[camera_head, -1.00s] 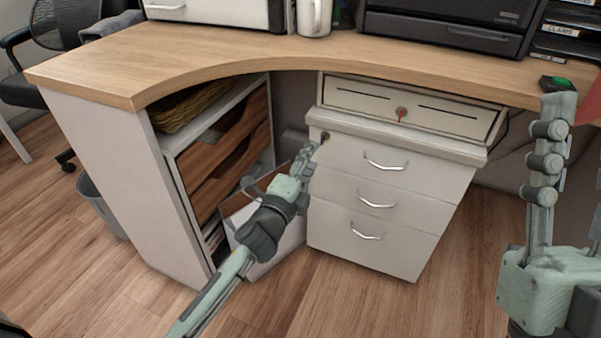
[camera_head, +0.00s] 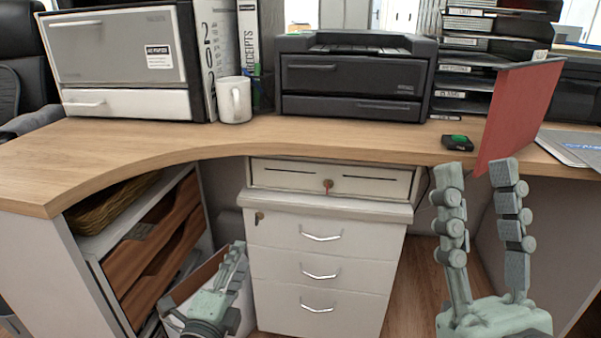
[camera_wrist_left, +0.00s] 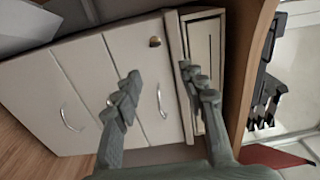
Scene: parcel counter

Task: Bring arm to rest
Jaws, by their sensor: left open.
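My left gripper (camera_head: 235,262) is low in front of the desk, left of the white drawer cabinet (camera_head: 322,238), and looks empty. In the left wrist view its two fingers (camera_wrist_left: 160,90) are spread apart, with the cabinet's drawer fronts behind them. My right gripper (camera_head: 476,170) is raised at the right, fingers pointing up and wide apart. A red panel (camera_head: 518,112) rises just behind its fingertips; I cannot tell whether they touch.
The wooden counter (camera_head: 200,142) carries a white mug (camera_head: 234,100), a black printer (camera_head: 352,78), a small black-and-green item (camera_head: 457,142) and stacked trays (camera_head: 468,60). An open box (camera_head: 195,285) stands beside the left gripper.

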